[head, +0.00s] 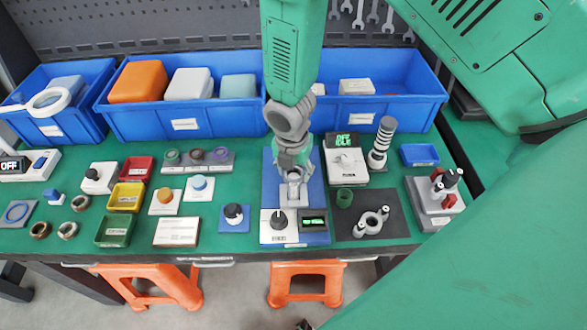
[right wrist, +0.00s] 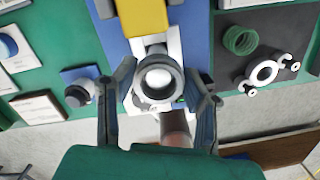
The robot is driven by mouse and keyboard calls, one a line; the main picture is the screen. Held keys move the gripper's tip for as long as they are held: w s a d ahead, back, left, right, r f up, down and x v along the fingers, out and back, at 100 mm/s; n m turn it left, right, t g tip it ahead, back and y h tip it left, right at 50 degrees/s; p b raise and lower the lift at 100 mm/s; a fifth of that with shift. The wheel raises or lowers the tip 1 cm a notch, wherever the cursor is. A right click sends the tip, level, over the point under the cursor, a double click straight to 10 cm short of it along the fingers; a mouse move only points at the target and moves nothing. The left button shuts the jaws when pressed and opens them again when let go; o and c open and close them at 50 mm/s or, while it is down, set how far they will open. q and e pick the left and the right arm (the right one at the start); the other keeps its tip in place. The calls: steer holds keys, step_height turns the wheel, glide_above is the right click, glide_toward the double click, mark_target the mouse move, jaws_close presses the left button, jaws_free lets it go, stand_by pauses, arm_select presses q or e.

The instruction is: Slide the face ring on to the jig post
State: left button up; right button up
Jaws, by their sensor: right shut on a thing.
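My right gripper (head: 293,165) is over the blue jig base (head: 315,192) in the middle of the table. In the right wrist view its two fingers (right wrist: 160,85) come in on both sides of a dark grey ring, the face ring (right wrist: 138,88), and are shut on it. A pale, round jig post (right wrist: 158,78) shows through the ring's opening. The ring looks roughly lined up with the post, but I cannot tell whether it is above or around it. The pale metal jig block (head: 293,196) is partly hidden by the gripper. My left gripper is out of view.
A box with a black knob (head: 278,220) and a small display (head: 314,222) stand at the jig's front. A green coil (head: 344,197) and a pale flanged part (head: 371,221) lie on a dark mat to the right. Blue bins (head: 185,124) line the back.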

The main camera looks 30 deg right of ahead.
steer(key=shift+f, duration=0.15)
steer(key=o, duration=1.2)
steer(key=shift+o, duration=0.2)
step_height(320, 180, up, 5)
steer(key=p, duration=0.4)
steer(key=shift+f, duration=0.15)
steer(key=shift+r, duration=1.2)
